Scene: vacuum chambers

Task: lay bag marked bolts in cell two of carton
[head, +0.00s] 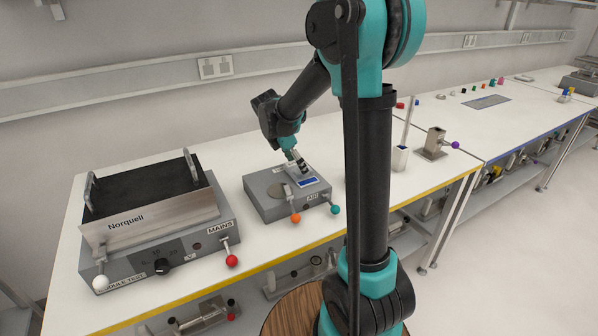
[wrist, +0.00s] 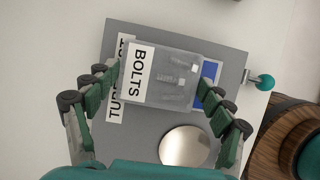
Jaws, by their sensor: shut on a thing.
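The bag marked BOLTS (wrist: 180,75) is a clear bag with a white label and small metallic pieces inside. In the wrist view it lies between the fingers of my gripper (wrist: 158,82), which is shut on it. In the head view my gripper (head: 299,162) is low over a grey instrument box (head: 264,206), and the bag is hard to make out there. I cannot tell whether the bag touches the box top. No carton with cells shows in either view.
The grey box has a round metal disc (wrist: 185,146), a blue display (wrist: 209,70) and a teal knob (wrist: 264,82). A larger Norquell unit (head: 150,220) stands left on the white bench. A metal block with a purple knob (head: 455,145) stands right.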

